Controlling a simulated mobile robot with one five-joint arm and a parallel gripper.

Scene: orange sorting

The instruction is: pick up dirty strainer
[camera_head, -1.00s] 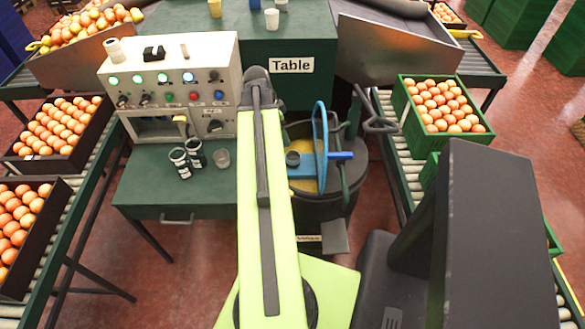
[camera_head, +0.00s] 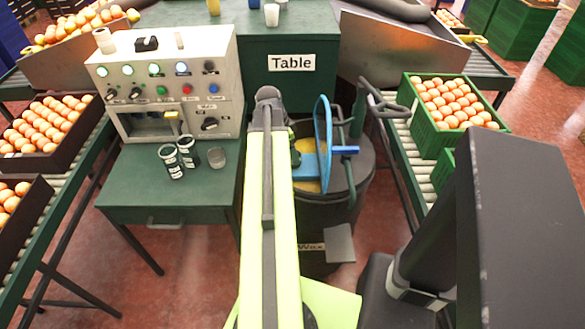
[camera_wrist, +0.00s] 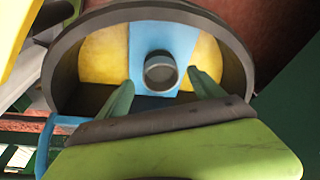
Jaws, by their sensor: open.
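A small round grey cup (camera_wrist: 160,72), which looks like the strainer, sits on a blue strip (camera_wrist: 150,40) over yellow content inside a dark round drum (camera_wrist: 62,75). I cannot tell how dirty it is. My gripper (camera_wrist: 164,92) is open, its two green fingers apart on either side of the cup's near part. I cannot tell whether they touch it. In the head view the drum (camera_head: 322,215) stands right of my arm, with a blue ring-shaped piece (camera_head: 322,125) above it. My arm hides most of the gripper there.
Two black-and-white cups (camera_head: 171,162) and a grey cup (camera_head: 216,157) stand on the green table (camera_head: 130,190), below a control panel (camera_head: 165,80). Orange crates line the conveyors on both sides, including a green crate (camera_head: 430,130) at the right. A dark metal handle (camera_head: 385,105) juts beside the drum.

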